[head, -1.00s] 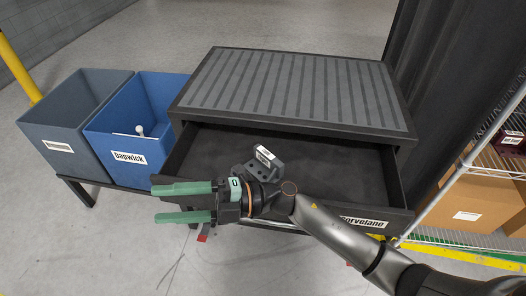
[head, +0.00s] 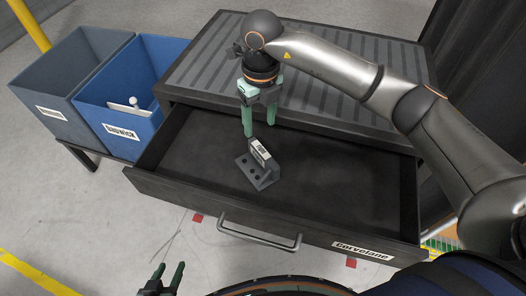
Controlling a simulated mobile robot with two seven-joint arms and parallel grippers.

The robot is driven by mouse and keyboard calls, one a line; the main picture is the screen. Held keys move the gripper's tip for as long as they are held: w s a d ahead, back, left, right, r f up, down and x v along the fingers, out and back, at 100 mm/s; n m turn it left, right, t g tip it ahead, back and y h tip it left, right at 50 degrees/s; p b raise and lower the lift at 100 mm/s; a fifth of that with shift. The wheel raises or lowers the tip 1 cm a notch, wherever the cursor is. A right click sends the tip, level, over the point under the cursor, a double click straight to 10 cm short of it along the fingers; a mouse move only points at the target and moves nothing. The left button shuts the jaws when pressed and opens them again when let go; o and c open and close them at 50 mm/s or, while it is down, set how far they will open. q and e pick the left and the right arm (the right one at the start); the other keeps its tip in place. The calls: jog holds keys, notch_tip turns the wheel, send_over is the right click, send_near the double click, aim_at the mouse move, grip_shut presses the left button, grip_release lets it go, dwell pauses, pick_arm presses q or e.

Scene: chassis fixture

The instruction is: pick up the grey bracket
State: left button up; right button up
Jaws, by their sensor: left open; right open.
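The grey bracket (head: 264,177) lies in the open drawer (head: 345,195), near its middle. It has a flat base with dark holes and an upright part with a white label. My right gripper (head: 260,128) points down with green fingers apart and empty, just above and behind the upright part in the picture. I cannot tell the exact gap between the fingertips and the bracket. My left gripper (head: 168,271) is open and empty at the bottom edge of the view, in front of the drawer and away from the bracket.
The ridged cabinet top (head: 190,75) overhangs the drawer's back. The drawer front has a bar handle (head: 258,238) and a "Corvelane" label. A blue bin (head: 150,55) holding a white item and a grey bin (head: 85,65) stand at left. The drawer floor around the bracket is clear.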

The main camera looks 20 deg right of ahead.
send_over(264, 152)
jog(key=f, duration=0.7)
jog(key=shift+w+a, duration=0.15)
jog(key=shift+w, duration=0.1)
jog(key=f, duration=0.2)
jog(key=f+p, duration=0.1)
jog(key=f, duration=0.1)
jog(key=shift+s+f, duration=0.1)
jog(key=shift+s, duration=0.3)
jog(key=shift+f, duration=0.5)
grip_shut()
jog(key=shift+w+r, duration=0.1)
